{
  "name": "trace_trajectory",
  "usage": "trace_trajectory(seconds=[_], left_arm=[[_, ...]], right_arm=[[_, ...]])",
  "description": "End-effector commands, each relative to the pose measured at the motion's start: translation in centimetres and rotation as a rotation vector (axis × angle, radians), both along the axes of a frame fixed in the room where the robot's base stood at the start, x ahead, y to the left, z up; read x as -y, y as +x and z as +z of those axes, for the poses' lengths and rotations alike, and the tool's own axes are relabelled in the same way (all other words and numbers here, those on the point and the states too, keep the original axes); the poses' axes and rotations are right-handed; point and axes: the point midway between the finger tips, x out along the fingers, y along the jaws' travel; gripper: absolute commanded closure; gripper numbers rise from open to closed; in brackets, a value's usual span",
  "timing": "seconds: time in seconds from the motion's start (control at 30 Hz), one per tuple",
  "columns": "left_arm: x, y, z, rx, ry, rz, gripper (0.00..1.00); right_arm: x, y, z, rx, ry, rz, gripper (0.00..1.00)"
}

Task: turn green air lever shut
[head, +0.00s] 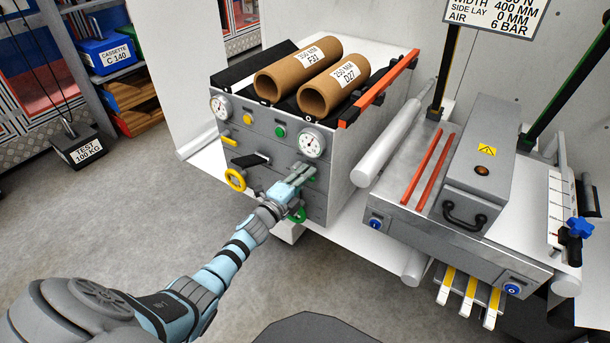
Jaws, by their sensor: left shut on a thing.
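The grey cabinet (330,200) carries the air controls on its front face. The green air lever (312,178) sits below the right-hand gauge (312,143), mostly hidden by my left gripper. My left gripper (300,174) reaches in from the lower left and is shut on the green lever, with only a little green showing beside the fingers. The lever's exact angle cannot be told. My right gripper is not in view.
A yellow lever (228,141), a black lever (250,160), a yellow ring (236,180) and a green ring (297,215) are close by on the panel. Cardboard rolls (330,90) lie on top. A grey machine (450,200) stands right.

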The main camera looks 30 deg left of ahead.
Motion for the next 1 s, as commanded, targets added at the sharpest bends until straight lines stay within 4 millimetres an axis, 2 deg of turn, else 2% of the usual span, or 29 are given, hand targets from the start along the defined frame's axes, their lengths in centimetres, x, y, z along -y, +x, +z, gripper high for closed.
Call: trace_trajectory(seconds=[0.27,0.3,0.4,0.43,0.73,0.87,1.0], left_arm=[[0.0,0.0,0.1,0.002,-0.004,0.001,1.0],[0.0,0.0,0.1,0.002,-0.004,0.001,0.85],[0.0,0.0,0.1,0.002,-0.003,0.001,0.69],[0.0,0.0,0.1,0.002,-0.003,0.0,0.67],[0.0,-0.1,0.0,0.001,-0.001,0.0,0.67],[-0.2,-1.9,-0.1,0.0,0.0,0.001,0.67],[-0.4,-5.7,-0.1,-0.001,0.0,-0.001,0.67]], right_arm=[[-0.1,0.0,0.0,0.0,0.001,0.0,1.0],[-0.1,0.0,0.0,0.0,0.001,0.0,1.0],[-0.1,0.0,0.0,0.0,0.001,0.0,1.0],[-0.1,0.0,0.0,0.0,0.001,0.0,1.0],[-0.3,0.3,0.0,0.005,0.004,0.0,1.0],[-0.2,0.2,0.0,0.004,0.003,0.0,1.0],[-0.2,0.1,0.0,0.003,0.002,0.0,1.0]])
